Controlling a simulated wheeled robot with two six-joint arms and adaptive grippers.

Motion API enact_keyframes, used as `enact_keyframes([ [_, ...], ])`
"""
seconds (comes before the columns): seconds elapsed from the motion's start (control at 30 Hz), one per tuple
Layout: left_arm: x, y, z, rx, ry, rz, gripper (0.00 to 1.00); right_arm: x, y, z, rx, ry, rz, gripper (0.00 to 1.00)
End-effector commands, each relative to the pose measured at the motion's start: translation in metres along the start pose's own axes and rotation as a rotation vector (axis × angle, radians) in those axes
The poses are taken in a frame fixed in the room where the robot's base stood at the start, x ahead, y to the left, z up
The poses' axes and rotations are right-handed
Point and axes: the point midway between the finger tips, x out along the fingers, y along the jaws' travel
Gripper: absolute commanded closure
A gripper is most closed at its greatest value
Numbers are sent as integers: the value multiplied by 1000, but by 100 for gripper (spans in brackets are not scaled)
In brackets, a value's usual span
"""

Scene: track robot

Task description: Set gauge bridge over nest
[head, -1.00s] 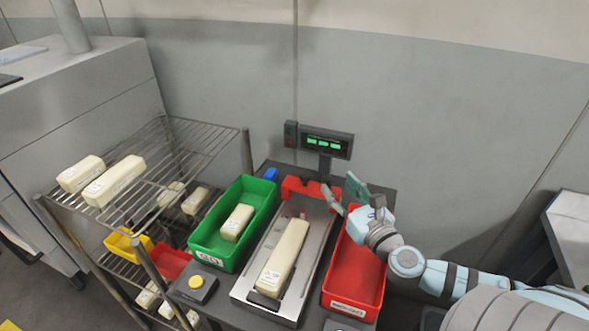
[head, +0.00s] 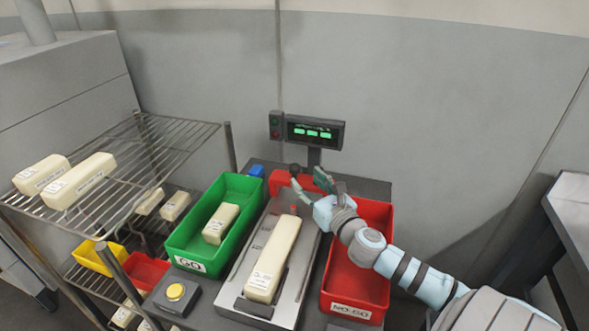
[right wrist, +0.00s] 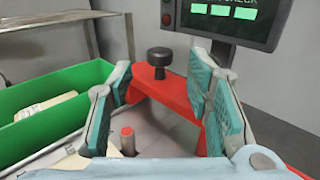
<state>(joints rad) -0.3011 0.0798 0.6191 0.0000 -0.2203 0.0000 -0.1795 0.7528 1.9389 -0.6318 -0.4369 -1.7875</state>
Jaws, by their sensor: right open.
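The red gauge bridge (head: 281,184) with a black knob stands at the far end of the metal nest plate (head: 238,278). In the right wrist view the bridge (right wrist: 178,92) and its knob (right wrist: 158,60) show between my finger pads. A cream block (head: 273,262) lies lengthwise on the nest plate. My right gripper (head: 309,182) is open beside the bridge, and it spans the bridge in the right wrist view (right wrist: 165,100). I cannot tell whether a pad touches it. A red pin (right wrist: 128,140) rises from the plate nearer my wrist. My left gripper is not in view.
A green GO bin (head: 185,250) holding a cream block stands left of the nest, and a red NO-GO bin (head: 352,290) right, under my right forearm. A display (head: 315,132) stands behind. A wire rack (head: 150,150) with several blocks is at left.

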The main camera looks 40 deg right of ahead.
Motion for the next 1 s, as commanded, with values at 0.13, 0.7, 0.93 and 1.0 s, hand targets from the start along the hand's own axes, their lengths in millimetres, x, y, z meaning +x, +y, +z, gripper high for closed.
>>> enact_keyframes([
  [0.13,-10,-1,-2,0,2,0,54,39,-1,4,7,-1,-4,54],
  [0.7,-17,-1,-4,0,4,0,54,76,0,1,-1,1,0,59],
  [0.93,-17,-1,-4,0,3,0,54,76,0,1,-1,1,0,96],
  [1.0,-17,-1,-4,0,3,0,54,76,0,1,-1,1,0,100],
])
